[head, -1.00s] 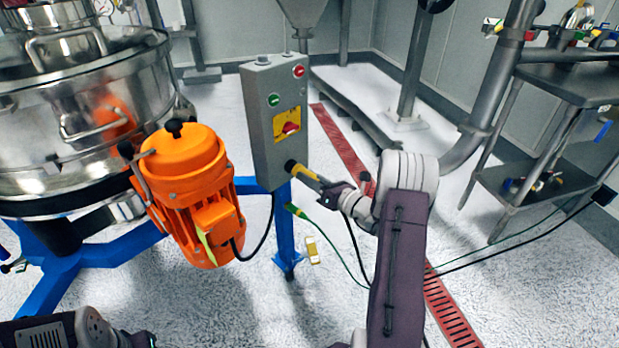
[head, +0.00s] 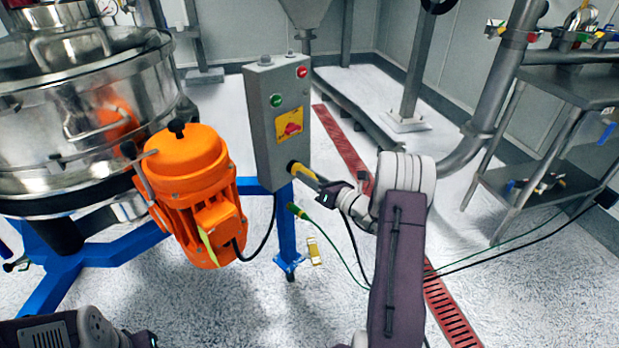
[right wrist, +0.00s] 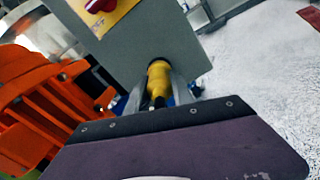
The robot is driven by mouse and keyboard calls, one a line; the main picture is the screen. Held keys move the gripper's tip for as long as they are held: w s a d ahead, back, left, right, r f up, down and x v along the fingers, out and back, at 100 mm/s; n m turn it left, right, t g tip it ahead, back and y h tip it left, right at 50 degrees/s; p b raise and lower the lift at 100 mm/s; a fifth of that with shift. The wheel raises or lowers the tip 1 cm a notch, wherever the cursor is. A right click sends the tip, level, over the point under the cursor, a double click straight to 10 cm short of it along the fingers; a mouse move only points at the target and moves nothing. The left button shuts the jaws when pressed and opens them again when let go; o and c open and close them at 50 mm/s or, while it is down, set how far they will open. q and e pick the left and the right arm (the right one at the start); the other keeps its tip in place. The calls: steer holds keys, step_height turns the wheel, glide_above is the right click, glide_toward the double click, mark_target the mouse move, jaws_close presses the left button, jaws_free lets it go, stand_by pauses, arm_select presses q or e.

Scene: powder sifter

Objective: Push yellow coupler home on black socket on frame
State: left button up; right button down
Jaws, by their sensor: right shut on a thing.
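The yellow coupler (head: 303,171) with a dark end is at the lower right edge of the grey control box in the head view. My right gripper (head: 321,183) is shut on it from the right. In the right wrist view the yellow coupler (right wrist: 157,80) sits between my fingers (right wrist: 157,100), its far end up against the grey box's lower edge. The black socket is not clearly distinguishable from the coupler's dark end, so I cannot tell how far they are engaged. Part of my left arm shows at the lower left; its jaws are out of view.
The grey control box (head: 263,150) stands on a blue post (head: 286,235). An orange motor (head: 190,190) and steel sifter (head: 90,120) are to its left. A green-cabled connector (head: 297,210) hangs below the coupler. A steel shelf (head: 560,85) stands right. Floor is open in front.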

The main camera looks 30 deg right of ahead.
steer(key=shift+w+a, duration=0.1)
steer(key=shift+w, duration=0.05)
steer(key=c, duration=1)
jaws_free()
steer(key=shift+c, duration=0.2)
steer(key=p+v, duration=0.2)
steer(key=v, duration=0.7)
steer(key=shift+p, duration=0.3)
